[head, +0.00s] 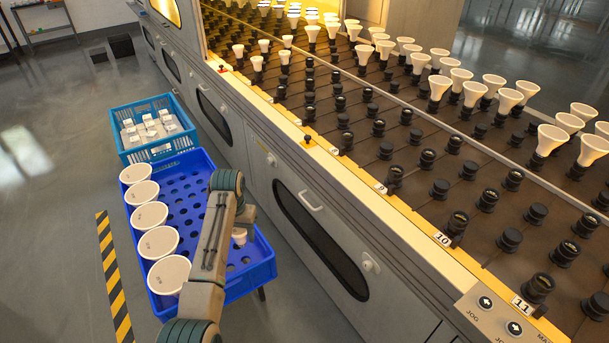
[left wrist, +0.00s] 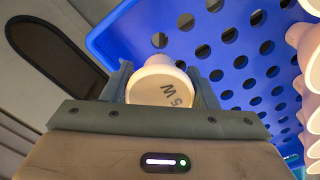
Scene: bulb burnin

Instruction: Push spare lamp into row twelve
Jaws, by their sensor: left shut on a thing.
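A white lamp (left wrist: 165,88) with "5 W" on its face is between the fingers of my left gripper (left wrist: 162,76) in the left wrist view. My left gripper is shut on it. In the head view its small pale part (head: 239,237) shows beside my arm, over the right side of the blue tray (head: 258,276). My arm hides most of the gripper there. The dark rack (head: 420,120) has rows of black sockets. Labels 9, 10 and 11 (head: 522,305) show along its front edge; no label 12 is in view. My right gripper is not in view.
Several large white lamps (head: 159,243) stand along the tray's left side. A lighter blue crate (head: 155,150) with small white items is behind it. The yellow-lit cabinet edge (head: 340,165) runs between tray and sockets. Jog buttons (head: 486,302) sit at the lower right.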

